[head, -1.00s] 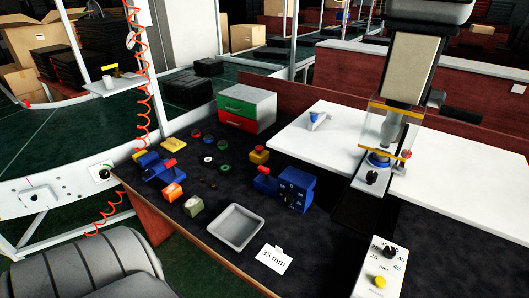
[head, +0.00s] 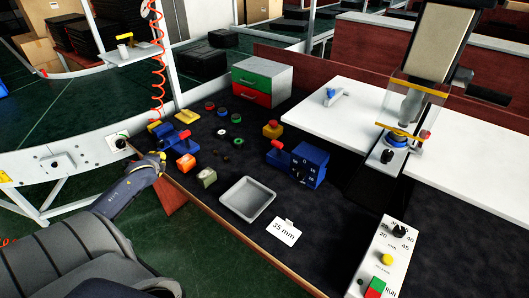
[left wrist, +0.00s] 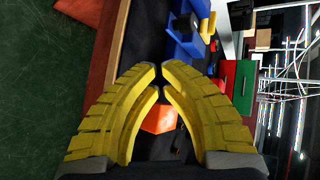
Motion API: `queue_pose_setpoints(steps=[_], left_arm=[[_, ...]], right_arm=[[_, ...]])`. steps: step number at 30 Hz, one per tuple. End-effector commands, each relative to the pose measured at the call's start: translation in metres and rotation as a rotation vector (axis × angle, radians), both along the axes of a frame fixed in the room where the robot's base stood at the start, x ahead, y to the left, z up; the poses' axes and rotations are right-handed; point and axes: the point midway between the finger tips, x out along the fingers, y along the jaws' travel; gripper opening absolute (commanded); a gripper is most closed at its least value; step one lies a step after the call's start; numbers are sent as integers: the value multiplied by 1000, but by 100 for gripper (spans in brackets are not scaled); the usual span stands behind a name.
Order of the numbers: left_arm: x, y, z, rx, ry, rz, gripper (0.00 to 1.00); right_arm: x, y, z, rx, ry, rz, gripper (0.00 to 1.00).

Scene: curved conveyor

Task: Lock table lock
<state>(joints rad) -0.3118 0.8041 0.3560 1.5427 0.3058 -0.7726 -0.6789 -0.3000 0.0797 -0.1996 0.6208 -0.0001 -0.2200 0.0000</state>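No part is labelled as a table lock. A dark round knob on a white plate (head: 118,143) sits on the white side frame at the left of the head view; I cannot tell if it is the lock. My left gripper (head: 160,158) is just right of and below this knob, above the table's left edge. In the left wrist view its yellow fingers (left wrist: 160,72) curve together with tips almost meeting and nothing held. The orange block (left wrist: 158,118) shows beyond them; it also shows on the table in the head view (head: 186,163). My right gripper is out of view.
The dark table holds blue fixtures (head: 308,165), a grey tray (head: 247,199), a "35 mm" card (head: 283,232) and a drawer box (head: 262,80). A press (head: 415,105) and control box (head: 385,255) stand at the right.

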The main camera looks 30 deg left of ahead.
Motion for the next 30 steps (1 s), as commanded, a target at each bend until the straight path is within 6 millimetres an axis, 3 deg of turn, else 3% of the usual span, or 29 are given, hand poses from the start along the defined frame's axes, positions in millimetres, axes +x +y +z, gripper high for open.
queue_pose_setpoints(steps=[1, 3, 8, 12, 15, 21, 25, 30], left_arm=[[23, -14, 17, 48, 14, -72, 0], [50, -39, 30, 119, 49, -179, 0], [101, -104, 47, 283, 130, -423, 0], [141, -178, 63, 490, 210, -686, 0], [158, -233, 70, 660, 266, -878, 0], [162, -316, 74, 963, 350, -1178, 0], [157, -347, 72, 1100, 382, -1301, 0], [150, -367, 70, 1195, 404, -1382, 0]], right_arm=[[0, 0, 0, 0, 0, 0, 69], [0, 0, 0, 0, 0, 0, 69], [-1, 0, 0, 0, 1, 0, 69], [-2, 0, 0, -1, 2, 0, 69], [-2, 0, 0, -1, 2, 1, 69], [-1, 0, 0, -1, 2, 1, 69], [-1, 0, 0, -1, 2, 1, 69], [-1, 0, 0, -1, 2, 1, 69]])
